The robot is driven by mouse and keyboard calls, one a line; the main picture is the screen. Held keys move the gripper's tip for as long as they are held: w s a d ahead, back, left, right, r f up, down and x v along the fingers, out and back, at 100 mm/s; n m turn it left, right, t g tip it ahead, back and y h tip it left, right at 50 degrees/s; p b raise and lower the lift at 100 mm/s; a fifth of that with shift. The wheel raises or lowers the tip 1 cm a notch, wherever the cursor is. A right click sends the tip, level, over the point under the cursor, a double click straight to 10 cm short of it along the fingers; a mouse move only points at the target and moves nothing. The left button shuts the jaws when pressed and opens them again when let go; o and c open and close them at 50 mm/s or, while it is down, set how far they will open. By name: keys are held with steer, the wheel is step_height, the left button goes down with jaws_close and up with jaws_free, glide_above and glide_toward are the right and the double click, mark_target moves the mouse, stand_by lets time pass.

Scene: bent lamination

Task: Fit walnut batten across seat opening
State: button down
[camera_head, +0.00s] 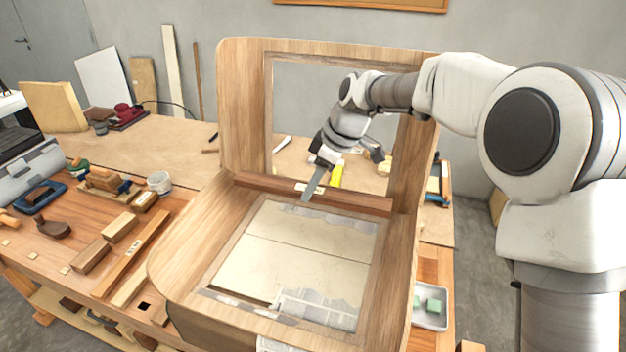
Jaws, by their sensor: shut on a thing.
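The bent wooden seat shell (195,235) stands on the bench, with its back upright and its seat toward me. The rectangular seat opening (300,258) shows pale panels and newspaper beneath it. A reddish-brown walnut batten (352,199) runs left to right along the rear of the seat opening, close to the bend into the back. My gripper (307,191) is shut on the batten near its middle, with a pale label beside the fingers. I cannot tell whether the batten's ends touch the shell or sit slightly above it.
My arm reaches in from the right, past the back frame's right upright (408,150). Wood strips (130,255), blocks (120,227) and a white pot (159,182) crowd the left bench. A tray with green pieces (430,308) sits at the right.

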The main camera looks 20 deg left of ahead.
steer(key=shift+f+b, duration=3.3)
steer(key=shift+f, duration=1.8)
steer(key=shift+f+b, duration=0.55)
steer(key=shift+f, duration=0.05)
steer(key=shift+c, duration=1.3)
jaws_free()
step_height(320, 180, up, 16)
steer(key=p, duration=1)
steer(key=shift+p, duration=0.4)
